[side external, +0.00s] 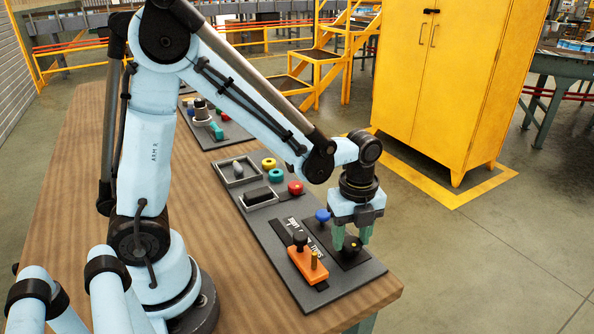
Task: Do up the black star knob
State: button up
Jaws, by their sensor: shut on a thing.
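My gripper (352,239), with green fingers, points straight down at the front right end of the grey board. It is shut on the black star knob (352,244), a dark round shape with a small yellow mark, low between the fingertips. The knob sits over a black square plate (350,258) on the board. The fingers hide part of the knob, so its points and its seating cannot be made out.
An orange block (307,264) with a black knob and a brass pin stands just left of my gripper. A blue knob (322,215) is close behind it. Red, teal and yellow parts and a grey tray (239,180) sit farther back on the grey board (262,222).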

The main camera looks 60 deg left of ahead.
aim_at(350, 242)
jog(key=shift+m, duration=0.4)
jog(key=o, duration=1.1)
jog(key=shift+c, duration=0.2)
notch_tip(350, 242, up, 12)
dwell(0.4)
